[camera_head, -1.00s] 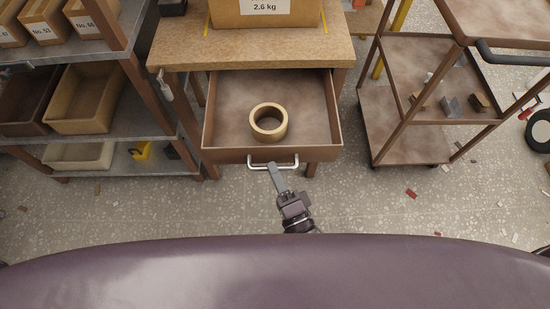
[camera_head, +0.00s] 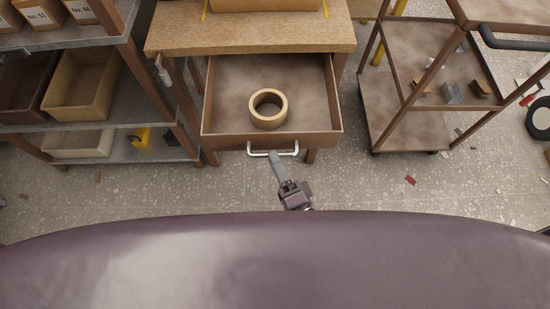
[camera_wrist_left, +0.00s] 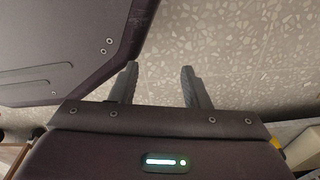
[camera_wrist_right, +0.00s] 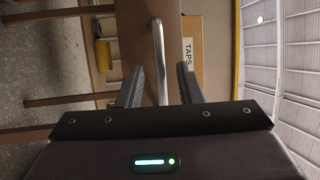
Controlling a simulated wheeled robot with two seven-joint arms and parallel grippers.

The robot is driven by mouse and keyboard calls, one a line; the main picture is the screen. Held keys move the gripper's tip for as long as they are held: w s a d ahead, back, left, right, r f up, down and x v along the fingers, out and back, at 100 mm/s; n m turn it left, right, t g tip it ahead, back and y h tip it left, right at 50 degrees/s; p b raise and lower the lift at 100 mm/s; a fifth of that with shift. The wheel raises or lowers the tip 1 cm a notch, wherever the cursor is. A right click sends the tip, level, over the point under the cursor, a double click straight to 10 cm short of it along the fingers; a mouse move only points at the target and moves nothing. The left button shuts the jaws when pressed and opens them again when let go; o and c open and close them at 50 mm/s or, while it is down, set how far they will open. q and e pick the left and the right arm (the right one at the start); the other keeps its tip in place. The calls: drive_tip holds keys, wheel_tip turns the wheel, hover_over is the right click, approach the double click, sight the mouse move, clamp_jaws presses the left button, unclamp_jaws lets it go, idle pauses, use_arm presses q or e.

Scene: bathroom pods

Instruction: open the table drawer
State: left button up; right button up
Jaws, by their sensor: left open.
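The table drawer (camera_head: 225,141) is pulled out from under the wooden table (camera_head: 250,38). A tan ring-shaped roll (camera_head: 268,121) lies inside it. A silver bar handle (camera_head: 288,151) is on its front. My right gripper (camera_head: 276,158) is at this handle. In the right wrist view the handle bar (camera_wrist_right: 158,55) runs between the spread fingers of my right gripper (camera_wrist_right: 158,82), with visible gaps on both sides. My left gripper (camera_wrist_left: 158,80) shows only in its wrist view; it is open and empty above the speckled floor.
A shelf rack (camera_head: 110,112) with bins stands at the left of the table. A brown metal cart (camera_head: 390,125) stands at the right. Speckled floor around the drawer front is mostly clear, with small scraps.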

use_arm(q)
drive_tip(key=shift+w+d+r, duration=0.15)
drive_tip(key=shift+w+r, duration=0.05)
drive_tip(key=shift+w, duration=0.2)
use_arm(e)
drive_tip(key=v, duration=0.7)
use_arm(q)
drive_tip(key=shift+s, duration=0.1)
